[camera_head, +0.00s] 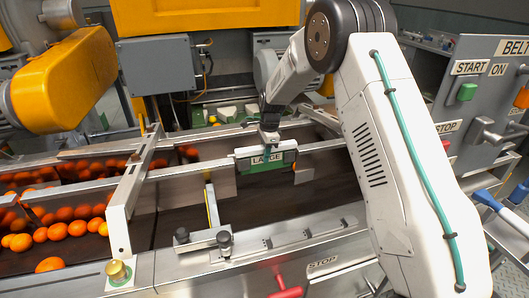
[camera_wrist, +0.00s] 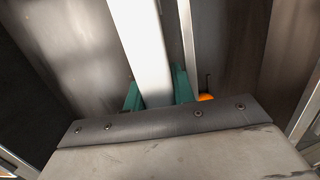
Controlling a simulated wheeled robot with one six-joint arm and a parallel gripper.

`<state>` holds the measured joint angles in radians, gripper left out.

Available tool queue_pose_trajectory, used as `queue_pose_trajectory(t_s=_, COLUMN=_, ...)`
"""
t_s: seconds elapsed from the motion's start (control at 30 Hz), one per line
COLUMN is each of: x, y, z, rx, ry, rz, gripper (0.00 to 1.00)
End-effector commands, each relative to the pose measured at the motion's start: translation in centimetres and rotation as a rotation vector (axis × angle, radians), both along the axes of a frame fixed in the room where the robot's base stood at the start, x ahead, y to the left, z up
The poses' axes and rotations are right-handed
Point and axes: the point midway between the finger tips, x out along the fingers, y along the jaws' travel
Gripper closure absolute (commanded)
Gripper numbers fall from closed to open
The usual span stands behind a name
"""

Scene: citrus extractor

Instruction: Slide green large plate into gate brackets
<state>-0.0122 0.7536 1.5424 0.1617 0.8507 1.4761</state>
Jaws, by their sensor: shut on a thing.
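The green large plate (camera_head: 283,158), labelled LARGE, hangs upright above the dark conveyor channel in the head view. My gripper (camera_head: 269,140) is above it and shut on its upper part. In the wrist view, the teal fingertips (camera_wrist: 157,90) close on both sides of a pale, narrow bar, which looks like the plate's top edge. Metal bracket posts (camera_head: 120,215) stand across the channel at left, and a bracket with two black knobs (camera_head: 205,240) sits on the near rail. I cannot tell which are the gate brackets. The plate appears apart from both.
Oranges (camera_head: 77,229) fill the channel at left. A crossbar (camera_head: 190,172) runs near the plate's height. A control panel (camera_head: 470,100) stands at right, and a red handle (camera_head: 287,292) is at the front. The channel floor below the plate is clear.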

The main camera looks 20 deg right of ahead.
Motion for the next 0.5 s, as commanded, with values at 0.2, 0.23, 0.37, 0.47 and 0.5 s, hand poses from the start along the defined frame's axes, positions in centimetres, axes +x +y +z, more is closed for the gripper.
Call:
queue_pose_trajectory(t_s=0.2, x=0.03, y=0.0, z=-0.46, rx=0.0, ry=-0.001, rz=0.0, gripper=1.0)
queue_pose_trajectory(t_s=0.23, x=0.03, y=0.0, z=-0.46, rx=0.0, ry=-0.002, rz=0.0, gripper=0.72)
queue_pose_trajectory(t_s=0.37, x=0.05, y=0.0, z=-0.44, rx=0.0, ry=-0.002, rz=0.0, gripper=0.49)
queue_pose_trajectory(t_s=0.47, x=0.1, y=0.01, z=-0.42, rx=0.0, ry=-0.004, rz=0.0, gripper=0.49)
queue_pose_trajectory(t_s=0.5, x=0.12, y=0.01, z=-0.41, rx=0.0, ry=-0.004, rz=0.0, gripper=0.49)
